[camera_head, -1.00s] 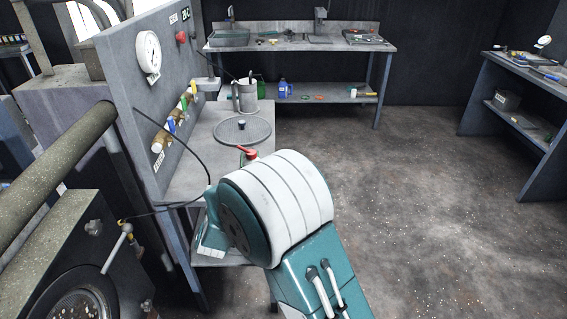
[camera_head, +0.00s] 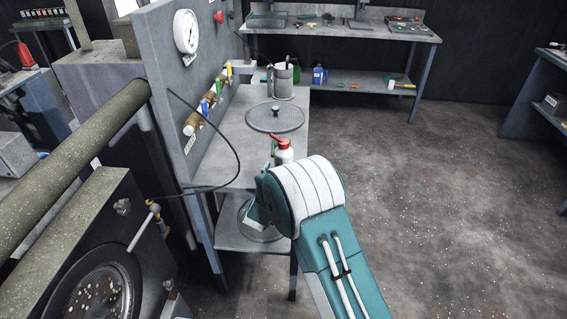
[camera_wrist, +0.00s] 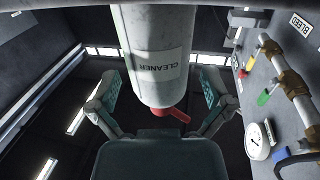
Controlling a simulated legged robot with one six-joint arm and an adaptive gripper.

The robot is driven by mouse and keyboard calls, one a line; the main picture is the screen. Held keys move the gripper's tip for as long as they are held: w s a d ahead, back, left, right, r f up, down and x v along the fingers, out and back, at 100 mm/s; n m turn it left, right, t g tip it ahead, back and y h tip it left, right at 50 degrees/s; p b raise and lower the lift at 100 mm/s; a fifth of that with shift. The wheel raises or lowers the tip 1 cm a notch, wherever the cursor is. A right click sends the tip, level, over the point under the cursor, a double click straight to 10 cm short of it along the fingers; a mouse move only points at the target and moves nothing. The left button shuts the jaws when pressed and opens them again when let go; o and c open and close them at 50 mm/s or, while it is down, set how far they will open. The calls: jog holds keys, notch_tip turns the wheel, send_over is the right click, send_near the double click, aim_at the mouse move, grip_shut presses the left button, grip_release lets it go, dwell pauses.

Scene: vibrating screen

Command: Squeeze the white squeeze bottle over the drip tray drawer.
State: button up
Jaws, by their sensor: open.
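The white squeeze bottle (camera_head: 284,152) with a red cap stands on the grey bench, just beyond my arm in the head view. It fills the upper middle of the wrist view (camera_wrist: 156,50), labelled CLEANER, with its red nozzle pointing down in that picture. My gripper (camera_wrist: 160,92) is open, with one finger on each side of the bottle. Gaps show between the fingers and the bottle in the wrist view. I cannot make out the drip tray drawer in either view.
A round sieve lid (camera_head: 262,119) and a metal jug (camera_head: 283,82) sit on the bench behind the bottle. The panel with gauge (camera_head: 186,32) and valves (camera_head: 208,106) rises to the left. A black cable (camera_head: 226,146) loops beside it. Open floor (camera_head: 430,210) lies to the right.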

aim_at(283, 153)
jog(key=shift+x, duration=1.6)
jog(key=shift+r, duration=0.1)
jog(key=c, duration=1.1)
jog(key=shift+r, duration=0.1)
jog(key=shift+r, duration=0.3)
notch_tip(283, 153, up, 2)
jog(key=shift+r, duration=0.15)
jog(key=s+r, duration=0.1)
jog(key=r, duration=0.1)
jog(key=s+r, duration=0.3)
jog(key=shift+s+d+r, duration=0.3)
jog(key=shift+d+r, duration=0.05)
jog(key=shift+r, duration=0.05)
jog(key=s+r, duration=0.1)
jog(key=s, duration=0.2)
jog(key=s+d+r, duration=0.1)
jog(key=s, duration=0.2)
jog(key=s+d+r, duration=0.1)
jog(key=s+r, duration=0.1)
jog(key=s, duration=0.1)
jog(key=shift+s+r, duration=0.1)
jog(key=shift+s, duration=0.05)
